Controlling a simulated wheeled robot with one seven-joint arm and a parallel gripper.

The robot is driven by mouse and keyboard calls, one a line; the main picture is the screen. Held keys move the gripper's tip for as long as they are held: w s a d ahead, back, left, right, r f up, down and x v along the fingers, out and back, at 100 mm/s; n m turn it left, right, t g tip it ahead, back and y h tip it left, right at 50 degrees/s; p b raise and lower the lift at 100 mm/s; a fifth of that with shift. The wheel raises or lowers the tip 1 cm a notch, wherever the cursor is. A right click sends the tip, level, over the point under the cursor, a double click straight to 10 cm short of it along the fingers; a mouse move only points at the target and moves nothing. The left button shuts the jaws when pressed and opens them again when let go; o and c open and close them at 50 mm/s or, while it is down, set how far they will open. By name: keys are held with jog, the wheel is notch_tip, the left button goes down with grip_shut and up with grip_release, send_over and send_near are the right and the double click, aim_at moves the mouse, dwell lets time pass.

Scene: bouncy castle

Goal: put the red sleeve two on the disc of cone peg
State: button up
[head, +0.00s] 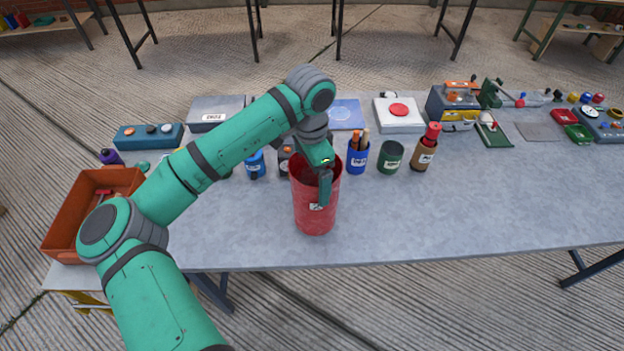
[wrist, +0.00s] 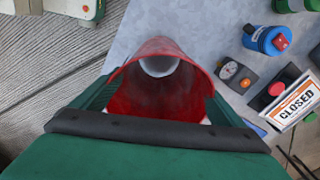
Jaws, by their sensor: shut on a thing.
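The red sleeve (head: 308,215) is a tall, open-topped cylinder with a small white label, near the table's front edge. It stands nearly upright; I cannot tell whether its base touches the table. My gripper (head: 324,188) is shut on the sleeve at its upper part. In the wrist view the red sleeve (wrist: 156,95) lies between the two fingers of my gripper (wrist: 155,105), and I look into it. A pale round shape shows inside it; I cannot tell whether that is a peg top or the table. I cannot make out the cone peg or its disc.
An orange bin (head: 62,215) is at the left. The front right of the table (head: 480,210) is clear.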

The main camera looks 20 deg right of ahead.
jog(key=shift+f, duration=0.8)
jog(key=o, duration=1.7)
jog(key=shift+o, duration=0.2)
